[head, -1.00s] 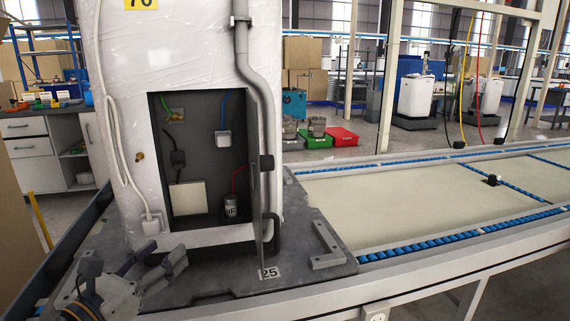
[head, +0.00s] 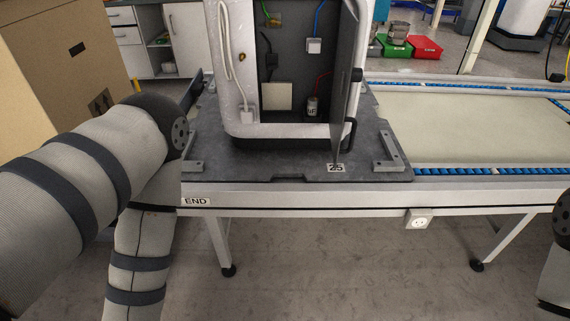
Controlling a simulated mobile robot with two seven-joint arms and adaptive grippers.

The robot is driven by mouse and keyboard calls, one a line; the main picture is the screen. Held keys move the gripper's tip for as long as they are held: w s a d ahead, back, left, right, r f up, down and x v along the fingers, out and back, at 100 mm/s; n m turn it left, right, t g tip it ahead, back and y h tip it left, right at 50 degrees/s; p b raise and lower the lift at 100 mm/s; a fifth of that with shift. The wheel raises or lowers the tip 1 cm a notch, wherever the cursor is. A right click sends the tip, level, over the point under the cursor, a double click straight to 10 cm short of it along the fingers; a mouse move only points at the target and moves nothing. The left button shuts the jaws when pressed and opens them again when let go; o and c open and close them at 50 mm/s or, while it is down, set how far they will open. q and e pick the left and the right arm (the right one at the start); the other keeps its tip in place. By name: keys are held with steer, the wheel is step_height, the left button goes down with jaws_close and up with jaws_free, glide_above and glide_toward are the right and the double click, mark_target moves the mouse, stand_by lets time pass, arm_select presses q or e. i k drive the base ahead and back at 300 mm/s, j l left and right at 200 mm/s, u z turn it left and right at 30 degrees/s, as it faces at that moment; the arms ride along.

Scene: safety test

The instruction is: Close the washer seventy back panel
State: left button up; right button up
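The white washer (head: 243,131) stands upright on a dark pallet plate (head: 240,165) on the conveyor, its top cut off by the frame. Its back panel (head: 347,75) is a dark, thin sheet at the right edge of the opening, seen nearly edge-on. It stands open, with a dark handle on its right side. The opening (head: 277,97) shows wires, a pale square block and a small capacitor inside. My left arm comes in at the left, but its gripper is not visible. Only a part of my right arm shows at the right edge; its gripper is out of view.
A cardboard box (head: 60,55) stands at the left behind my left arm. The conveyor belt (head: 450,125) runs clear to the right of the washer. Green (head: 394,48) and red (head: 424,47) bins stand behind it. The floor in front of the conveyor is clear.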

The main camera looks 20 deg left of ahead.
mark_target(349, 24)
steer(key=i+l+u, duration=0.15)
steer(key=l+u, duration=0.55)
steer(key=l, duration=0.25)
steer(key=i+l+u, duration=0.1)
steer(key=l+u, duration=0.25)
steer(key=l, duration=0.15)
